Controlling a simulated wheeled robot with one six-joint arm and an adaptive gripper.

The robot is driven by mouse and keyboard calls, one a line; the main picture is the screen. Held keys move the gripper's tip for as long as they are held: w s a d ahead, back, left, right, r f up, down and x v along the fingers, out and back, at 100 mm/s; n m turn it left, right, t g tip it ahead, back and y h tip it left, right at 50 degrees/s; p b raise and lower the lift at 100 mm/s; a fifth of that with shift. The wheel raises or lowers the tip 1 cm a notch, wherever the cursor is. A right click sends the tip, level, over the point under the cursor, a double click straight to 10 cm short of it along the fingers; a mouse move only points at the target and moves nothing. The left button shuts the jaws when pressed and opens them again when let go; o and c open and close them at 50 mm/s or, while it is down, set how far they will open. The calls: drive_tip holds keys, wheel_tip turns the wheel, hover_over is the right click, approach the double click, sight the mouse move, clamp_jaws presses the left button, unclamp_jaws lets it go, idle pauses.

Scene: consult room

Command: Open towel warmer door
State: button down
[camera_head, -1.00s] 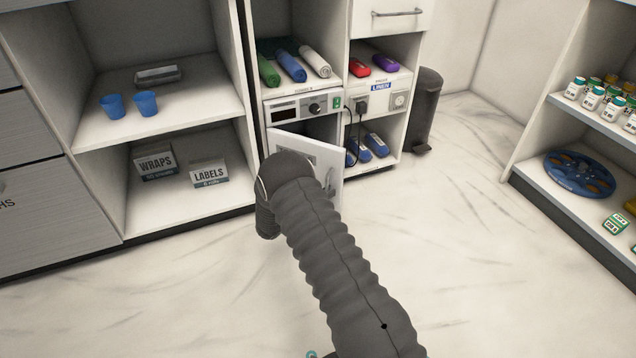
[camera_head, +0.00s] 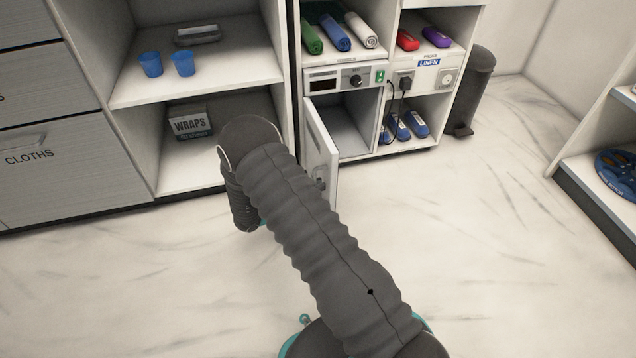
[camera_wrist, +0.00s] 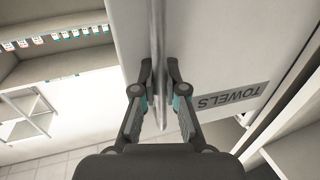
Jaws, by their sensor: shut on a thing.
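The towel warmer (camera_head: 345,79) sits in the middle cabinet, with a control panel and knob above its compartment. Its white door (camera_head: 322,150) stands wide open, swung out to the left side, and the inside looks empty. In the wrist view the door (camera_wrist: 215,45) carries a TOWELS label (camera_wrist: 230,96) and a vertical bar handle (camera_wrist: 158,50). My gripper (camera_wrist: 159,70) is shut on the handle, one finger on each side of it. In the head view my arm hides the gripper.
Left of the door is an open shelf (camera_head: 235,80) with blue cups (camera_head: 151,64) and a WRAPS box (camera_head: 190,122). Rolled towels (camera_head: 338,32) lie above the warmer. A bin (camera_head: 474,90) stands at the right. The floor (camera_head: 470,220) in front is clear.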

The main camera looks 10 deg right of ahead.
drive_tip(key=shift+s+a, duration=0.1)
drive_tip(key=shift+a, duration=0.1)
idle(0.3)
drive_tip(key=c, duration=1.5)
unclamp_jaws()
drive_tip(key=v, duration=1.2)
